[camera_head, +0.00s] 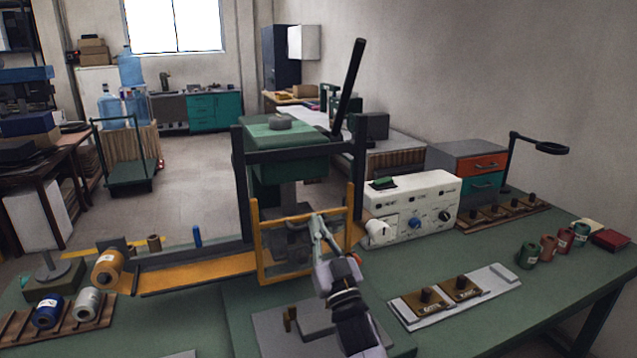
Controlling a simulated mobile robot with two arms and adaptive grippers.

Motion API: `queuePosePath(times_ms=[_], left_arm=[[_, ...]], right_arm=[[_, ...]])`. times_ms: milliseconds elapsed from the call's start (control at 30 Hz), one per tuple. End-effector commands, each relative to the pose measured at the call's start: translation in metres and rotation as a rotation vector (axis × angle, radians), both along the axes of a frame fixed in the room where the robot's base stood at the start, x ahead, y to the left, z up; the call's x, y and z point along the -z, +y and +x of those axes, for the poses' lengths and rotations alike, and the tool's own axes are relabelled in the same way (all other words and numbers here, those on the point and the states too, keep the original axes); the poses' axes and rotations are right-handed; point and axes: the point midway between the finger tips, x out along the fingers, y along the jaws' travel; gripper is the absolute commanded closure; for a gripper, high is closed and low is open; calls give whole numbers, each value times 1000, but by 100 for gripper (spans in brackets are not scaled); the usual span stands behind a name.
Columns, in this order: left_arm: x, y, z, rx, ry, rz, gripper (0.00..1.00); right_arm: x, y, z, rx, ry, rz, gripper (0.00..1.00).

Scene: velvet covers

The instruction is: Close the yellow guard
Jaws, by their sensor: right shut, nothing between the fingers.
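The yellow guard (256,243) is an upright yellow frame with a see-through panel, at the front of a dark green press (290,170). Its top rail is partly hidden behind my arm, and its lower bar runs low above the green bench. My right gripper (318,225) is in front of the guard's right half, its fingers pointing up and away. The fingers are shut with nothing between them. Whether they touch the guard cannot be told. My left gripper is out of view.
A white control box (412,205) with knobs stands right of the press. An orange strip (195,272) leads in from a roll (107,268) at left. A light tray (480,295) holds two brown blocks. The green bench (560,270) has free room at right.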

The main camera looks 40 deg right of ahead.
Motion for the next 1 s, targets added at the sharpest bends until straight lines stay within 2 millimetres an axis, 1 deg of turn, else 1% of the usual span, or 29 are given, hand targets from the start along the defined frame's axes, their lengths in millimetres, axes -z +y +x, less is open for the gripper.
queuePosePath(times_ms=[33, 200, 300, 767, 867, 1000], left_arm=[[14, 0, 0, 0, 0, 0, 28], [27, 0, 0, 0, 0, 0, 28], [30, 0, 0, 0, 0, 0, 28], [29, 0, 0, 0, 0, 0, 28], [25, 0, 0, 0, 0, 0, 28], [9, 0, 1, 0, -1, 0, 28]], right_arm=[[19, -1, 1, 1, 5, 3, 100], [37, -1, 0, 2, 4, 2, 100], [41, -1, 1, 2, 5, 2, 100], [42, -1, 1, 2, 6, 2, 100], [37, -1, 2, 1, 5, 2, 100], [18, -1, 6, -1, 2, 1, 100]])
